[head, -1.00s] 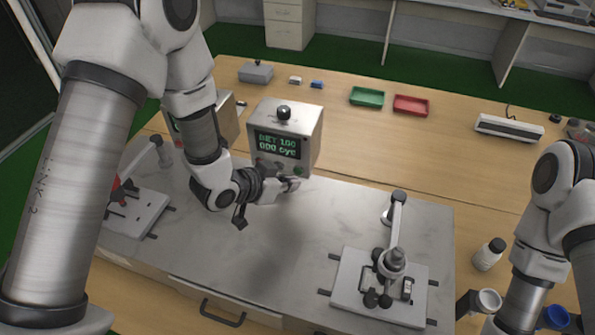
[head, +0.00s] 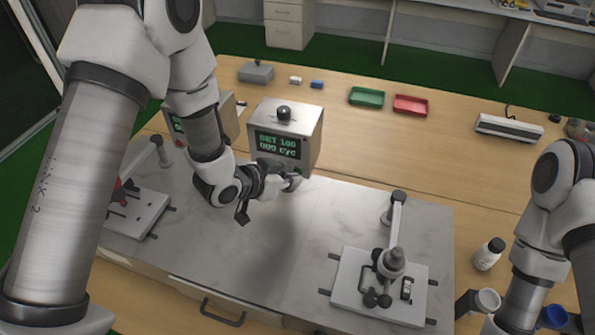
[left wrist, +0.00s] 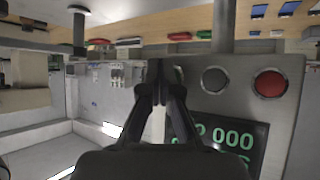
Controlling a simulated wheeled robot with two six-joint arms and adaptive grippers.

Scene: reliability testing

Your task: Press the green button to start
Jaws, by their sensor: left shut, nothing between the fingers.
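The grey control box (head: 285,130) stands at the bench's back edge. Its screen (head: 277,145) reads "SET 100" and "000 cyc" in green. In the left wrist view the panel has a red button (left wrist: 270,83) and a grey button (left wrist: 214,80). Only a sliver of the green button (left wrist: 179,74) shows behind the fingers. My left gripper (head: 294,182) is shut and empty, right in front of the box's lower right front; its fingertips also show in the left wrist view (left wrist: 160,66). I cannot tell whether they touch the button. My right gripper is out of view.
A test fixture (head: 380,285) with an upright arm stands on the bench's right part. Another fixture (head: 138,212) and a second box lie left, partly behind my left arm. A green tray (head: 367,97) and a red tray (head: 411,105) lie further back. The bench's middle is clear.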

